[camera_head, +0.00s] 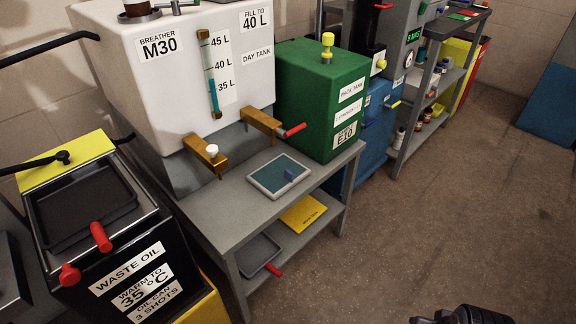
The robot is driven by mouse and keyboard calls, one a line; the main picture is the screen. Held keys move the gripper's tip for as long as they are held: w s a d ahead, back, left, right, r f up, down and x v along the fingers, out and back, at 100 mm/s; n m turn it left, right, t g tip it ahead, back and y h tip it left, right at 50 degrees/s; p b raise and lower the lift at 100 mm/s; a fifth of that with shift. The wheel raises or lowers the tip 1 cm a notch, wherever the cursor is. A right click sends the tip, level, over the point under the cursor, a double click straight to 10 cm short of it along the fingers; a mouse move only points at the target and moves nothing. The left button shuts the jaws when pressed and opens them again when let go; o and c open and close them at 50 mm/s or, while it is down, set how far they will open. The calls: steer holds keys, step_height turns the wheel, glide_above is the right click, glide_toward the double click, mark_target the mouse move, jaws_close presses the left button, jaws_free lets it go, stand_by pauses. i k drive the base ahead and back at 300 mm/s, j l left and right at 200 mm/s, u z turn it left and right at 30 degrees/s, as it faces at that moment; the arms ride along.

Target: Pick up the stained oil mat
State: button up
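A flat teal rectangular pad with a pale rim (272,180) lies on the grey bench top, below the brass taps of the white tank. It may be the oil mat, but I cannot make out a stain. A flat yellow sheet with dark print (303,214) lies on the shelf below. A dark mechanical part, probably my gripper (462,316), shows at the bottom edge, right of centre and far from the pad. It is cut off by the frame, and its fingers cannot be made out.
The white day tank (190,90) and green pack tank (325,100) stand behind the pad. A black waste oil container (125,280) stands at left. A grey tray (258,252) is on the lower shelf. The brown floor (440,210) at right is clear.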

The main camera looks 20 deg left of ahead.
mark_target(274, 179)
steer(key=u, duration=1.25)
steer(key=i+j+z, duration=0.1)
steer(key=i+j, duration=0.5)
steer(key=i, duration=0.15)
